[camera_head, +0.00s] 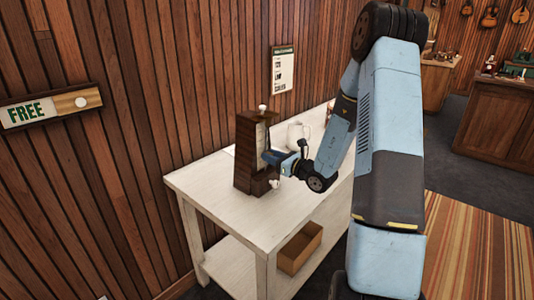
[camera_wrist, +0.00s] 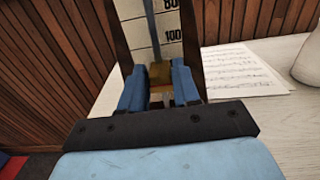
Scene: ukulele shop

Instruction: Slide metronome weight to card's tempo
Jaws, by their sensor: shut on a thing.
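A dark wooden metronome (camera_head: 243,172) stands upright on a white table, and its pale scale strip (camera_wrist: 172,30) shows the numbers 80 and 100 in the wrist view. A grey rod (camera_wrist: 153,22) runs down in front of the scale. A brass-coloured weight (camera_wrist: 160,73) sits on the rod, below the 100 mark in the picture. My gripper (camera_wrist: 160,82) is shut on this weight, one blue finger on each side. In the head view my gripper (camera_head: 273,157) reaches the metronome's front from the right, and the weight is hidden. A card (camera_head: 283,70) hangs on the wall; its small print is unreadable.
Sheet music (camera_wrist: 240,70) lies on the table (camera_head: 215,200) right of the metronome. A white jug or mug (camera_head: 299,133) stands behind my gripper. A box (camera_head: 299,248) sits on the lower shelf. A "FREE" sign (camera_head: 45,107) is on the left wall.

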